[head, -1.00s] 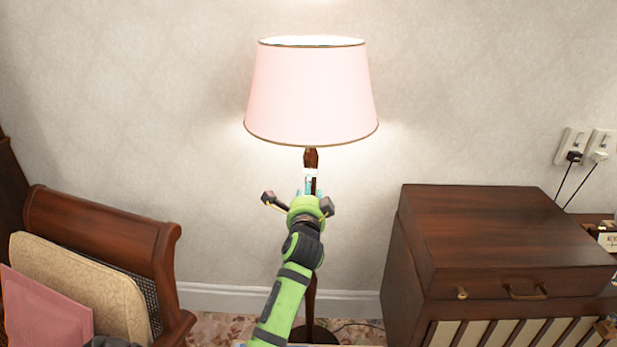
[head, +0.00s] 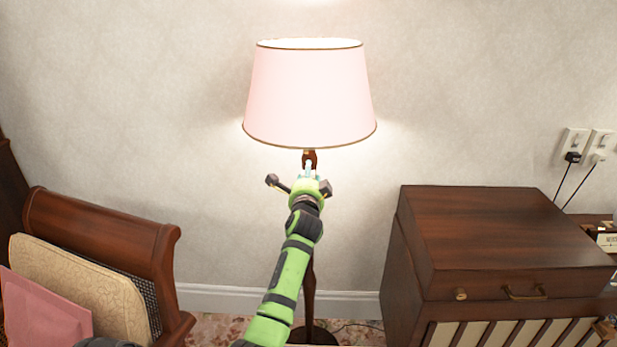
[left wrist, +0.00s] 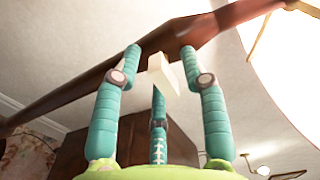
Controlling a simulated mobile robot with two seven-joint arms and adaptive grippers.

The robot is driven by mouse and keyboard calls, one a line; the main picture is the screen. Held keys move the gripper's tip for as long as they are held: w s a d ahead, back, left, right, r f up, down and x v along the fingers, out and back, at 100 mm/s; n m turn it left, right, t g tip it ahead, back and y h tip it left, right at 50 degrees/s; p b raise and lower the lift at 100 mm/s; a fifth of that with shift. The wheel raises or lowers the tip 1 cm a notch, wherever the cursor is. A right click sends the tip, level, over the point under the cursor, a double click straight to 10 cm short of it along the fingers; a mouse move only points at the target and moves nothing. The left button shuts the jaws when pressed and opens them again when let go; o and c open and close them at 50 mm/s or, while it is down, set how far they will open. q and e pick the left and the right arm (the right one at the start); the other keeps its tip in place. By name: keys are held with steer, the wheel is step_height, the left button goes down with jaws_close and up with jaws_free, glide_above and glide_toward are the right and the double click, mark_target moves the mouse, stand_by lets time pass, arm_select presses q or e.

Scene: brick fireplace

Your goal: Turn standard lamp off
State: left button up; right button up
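The standard lamp has a pink shade (head: 308,95) that glows, so it is lit. Its dark wooden pole (head: 309,285) stands on a round base on the floor. My left gripper (head: 308,173) is raised at the pole just below the shade. In the left wrist view its teal fingers are spread open, with a small white block (left wrist: 165,72), seemingly the switch, between them. The brown pole (left wrist: 100,85) runs diagonally behind the fingertips. I cannot tell whether a finger touches the block. In the head view my gripper mostly hides the block. My right gripper is not in view.
A wooden cabinet (head: 490,235) stands to the right of the lamp. A wooden chair (head: 100,225) with a beige cushion (head: 85,285) and a pink cushion (head: 40,315) is at the left. Wall sockets with plugs (head: 585,145) are at the right. The wall is close behind the lamp.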

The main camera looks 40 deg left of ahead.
arm_select(q)
jaws_close()
steer(key=shift+n, duration=0.4)
steer(key=n, duration=0.3)
steer(key=shift+d+n+b, duration=0.1)
steer(key=shift+n+b, duration=0.2)
steer(key=shift+b, duration=0.1)
steer(key=n, duration=0.4)
steer(key=shift+w+n, duration=0.1)
steer(key=shift+n, duration=0.2)
steer(key=n, duration=0.4)
steer(key=shift+r, duration=0.2)
steer(key=n, duration=0.4)
steer(key=shift+d+n, duration=0.1)
steer(key=shift+n, duration=0.5)
steer(key=shift+r, duration=0.1)
